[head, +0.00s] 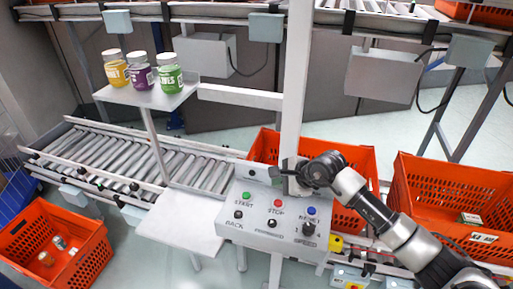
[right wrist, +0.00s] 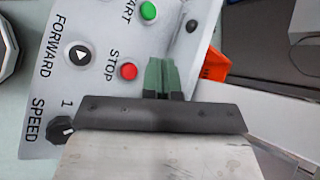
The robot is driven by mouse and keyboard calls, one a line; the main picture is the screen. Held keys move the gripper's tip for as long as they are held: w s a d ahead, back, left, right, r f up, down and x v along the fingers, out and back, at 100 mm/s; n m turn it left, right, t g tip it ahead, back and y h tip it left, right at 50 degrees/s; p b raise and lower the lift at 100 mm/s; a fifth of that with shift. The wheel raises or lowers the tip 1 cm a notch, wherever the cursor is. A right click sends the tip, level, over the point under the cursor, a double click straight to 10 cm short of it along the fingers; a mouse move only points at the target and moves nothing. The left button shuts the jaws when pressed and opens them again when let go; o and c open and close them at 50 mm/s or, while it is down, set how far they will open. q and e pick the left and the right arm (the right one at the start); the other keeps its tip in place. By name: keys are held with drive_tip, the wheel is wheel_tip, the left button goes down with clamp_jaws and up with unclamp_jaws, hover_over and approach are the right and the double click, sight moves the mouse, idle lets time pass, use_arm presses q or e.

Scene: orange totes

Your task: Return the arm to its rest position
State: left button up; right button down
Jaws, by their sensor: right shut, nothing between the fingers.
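My right arm (head: 385,215) reaches in from the lower right in the head view. Its gripper (head: 275,172) is over the back edge of the control panel (head: 256,236), close to the white post. In the right wrist view the green fingers (right wrist: 161,73) are together with nothing between them. They appear beside the red STOP button (right wrist: 129,71), and the green START button (right wrist: 148,11) is further up. I cannot tell whether the fingertips touch the panel. My left gripper is not in view.
A white post (head: 296,75) stands right by the gripper. Orange totes sit behind the panel (head: 345,160), at right (head: 410,225) and at lower left (head: 90,235). A roller conveyor (head: 110,155) runs left. Three jars, including a green one (head: 169,75), stand on a raised shelf (head: 150,98).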

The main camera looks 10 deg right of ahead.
drive_tip(key=s+a+r+m+t+y, duration=0.65)
drive_tip(key=a+r+m+y, duration=0.2)
drive_tip(key=m, duration=0.25)
drive_tip(key=s+d+f+m+t+h, duration=0.1)
drive_tip(key=s+d+m+t+h, duration=0.15)
drive_tip(key=d+m+h, duration=0.75)
drive_tip(key=s+d+f+m+t+h, duration=0.15)
drive_tip(key=m+t+h, duration=0.3)
drive_tip(key=m, duration=1.15)
drive_tip(key=s+d+f+m+g+h, duration=0.3)
drive_tip(key=s+f+m+g+h, duration=0.1)
drive_tip(key=s+f+m+g, duration=0.3)
drive_tip(key=s+a+f+m+g+y, duration=0.1)
drive_tip(key=s+f+m+g+y, duration=0.1)
drive_tip(key=s+f+m+g, duration=0.45)
drive_tip(key=s+a+f+m+g+y, duration=0.1)
drive_tip(key=s+g+y, duration=0.15)
drive_tip(key=s, duration=0.65)
wheel_tip(320, 180, down, 31)
drive_tip(key=s+g+b, duration=0.2)
drive_tip(key=s+b, duration=0.1)
drive_tip(key=s+d+f+g+b, duration=0.1)
drive_tip(key=s+d+f, duration=0.1)
drive_tip(key=s+f, duration=1.3)
drive_tip(key=shift+d+f+h, duration=0.2)
drive_tip(key=shift+d+h, duration=0.1)
drive_tip(key=shift+h, duration=0.15)
